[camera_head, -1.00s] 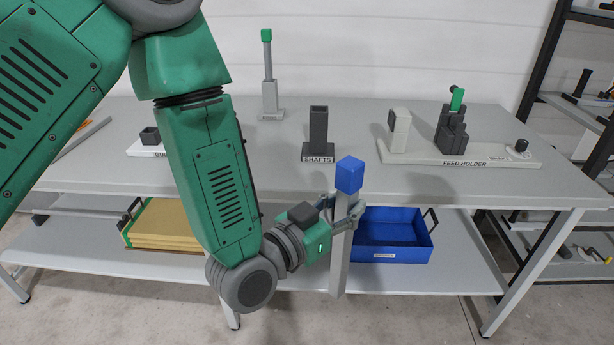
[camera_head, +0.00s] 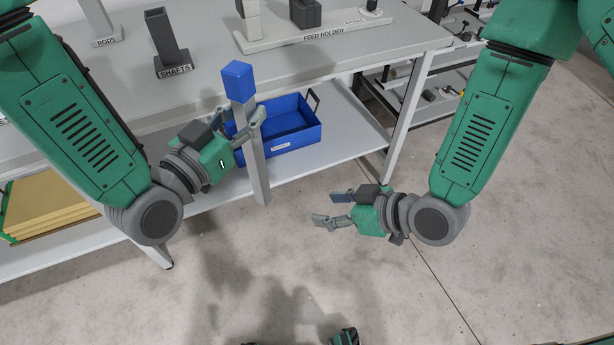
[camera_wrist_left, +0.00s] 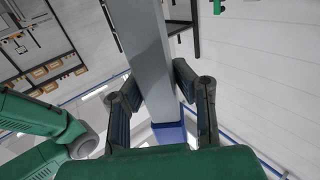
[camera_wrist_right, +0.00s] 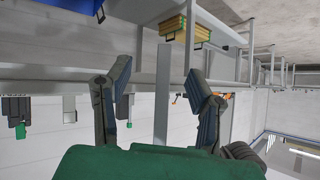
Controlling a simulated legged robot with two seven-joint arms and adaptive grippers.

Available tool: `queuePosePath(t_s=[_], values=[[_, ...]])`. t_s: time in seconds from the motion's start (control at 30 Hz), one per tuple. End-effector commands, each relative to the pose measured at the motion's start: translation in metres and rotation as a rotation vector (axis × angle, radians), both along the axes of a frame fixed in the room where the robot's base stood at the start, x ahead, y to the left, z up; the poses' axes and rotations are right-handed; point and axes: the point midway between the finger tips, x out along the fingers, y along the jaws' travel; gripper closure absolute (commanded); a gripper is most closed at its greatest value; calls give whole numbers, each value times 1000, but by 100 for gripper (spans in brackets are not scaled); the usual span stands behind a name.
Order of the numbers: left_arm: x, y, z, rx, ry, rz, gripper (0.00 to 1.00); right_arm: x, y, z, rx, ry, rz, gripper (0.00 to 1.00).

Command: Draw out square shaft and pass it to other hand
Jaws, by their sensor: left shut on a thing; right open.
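The square shaft (camera_head: 258,170) is a long grey bar with a blue block-shaped cap (camera_head: 237,82) at its upper end. My left gripper (camera_head: 243,125) is shut on it just below the cap and holds it nearly upright in front of the table. In the left wrist view the shaft (camera_wrist_left: 148,60) passes between the two fingers. My right gripper (camera_head: 328,208) is open and empty, to the right of the shaft and apart from it, its fingers pointing left. The dark grey SHAFTS holder (camera_head: 166,40) stands on the table with its open top showing.
The grey table (camera_head: 215,75) carries the FEED HOLDER base (camera_head: 330,30) and the RODS stand (camera_head: 98,22). A blue bin (camera_head: 290,130) and yellow boards (camera_head: 45,205) are on the lower shelf. Bare floor (camera_head: 330,290) lies between my arms.

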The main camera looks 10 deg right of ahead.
Motion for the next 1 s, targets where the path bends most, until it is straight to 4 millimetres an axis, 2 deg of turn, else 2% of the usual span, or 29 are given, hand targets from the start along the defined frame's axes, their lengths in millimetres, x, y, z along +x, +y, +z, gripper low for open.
queuePosePath(t_s=[0.1,0.2,0.3,0.47,0.8,1.0], values=[[0,2,0,-2,-1,1,100,18,24,31,66,-135,76,52],[0,3,0,-3,-1,2,100,25,36,48,97,-205,113,52],[0,3,0,-3,-1,2,100,29,42,55,115,-239,132,52],[0,1,0,-1,-1,1,100,37,53,50,119,-248,137,52],[0,0,0,-1,-1,1,100,69,103,25,119,-244,135,52],[0,1,1,-1,-2,2,100,83,124,15,117,-243,135,52]])
